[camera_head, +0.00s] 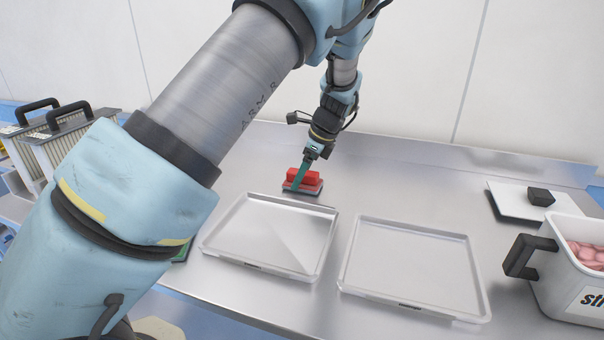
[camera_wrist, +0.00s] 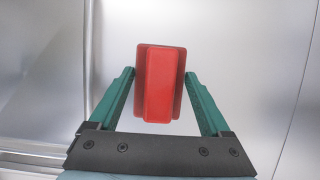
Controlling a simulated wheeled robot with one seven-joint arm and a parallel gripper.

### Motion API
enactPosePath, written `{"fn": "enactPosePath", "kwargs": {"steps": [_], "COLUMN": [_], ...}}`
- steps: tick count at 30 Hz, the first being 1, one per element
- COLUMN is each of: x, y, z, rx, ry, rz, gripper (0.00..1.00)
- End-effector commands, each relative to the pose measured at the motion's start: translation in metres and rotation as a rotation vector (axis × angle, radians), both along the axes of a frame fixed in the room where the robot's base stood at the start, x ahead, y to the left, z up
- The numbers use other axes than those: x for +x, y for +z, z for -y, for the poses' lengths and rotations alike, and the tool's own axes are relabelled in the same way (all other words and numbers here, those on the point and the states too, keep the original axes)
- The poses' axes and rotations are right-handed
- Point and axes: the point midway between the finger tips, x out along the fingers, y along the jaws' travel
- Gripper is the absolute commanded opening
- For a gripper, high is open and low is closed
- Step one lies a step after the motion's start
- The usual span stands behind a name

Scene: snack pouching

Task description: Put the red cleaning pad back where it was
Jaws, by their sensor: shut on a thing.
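Two shallow metal trays, left (camera_head: 322,262) and right (camera_head: 350,268), stand in front of the pad. A white tub (camera_head: 547,290) of pink pieces with a black handle is at the right. A white plate (camera_head: 512,205) with a black block (camera_head: 540,197) lies behind it. Racks (camera_head: 45,148) stand at the left.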

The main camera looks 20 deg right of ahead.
Motion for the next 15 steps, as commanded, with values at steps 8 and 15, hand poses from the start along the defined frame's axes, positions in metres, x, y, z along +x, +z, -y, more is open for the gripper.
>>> {"fn": "enactPosePath", "kwargs": {"steps": [8, 15], "x": [0.0002, 0.0002], "y": [-0.0021, -0.0014], "z": [-0.0001, 0.0001], "rx": [0.000, 0.000], "ry": [0.000, 0.000], "rz": [0.000, 0.000], "gripper": [1.00, 1.00]}}
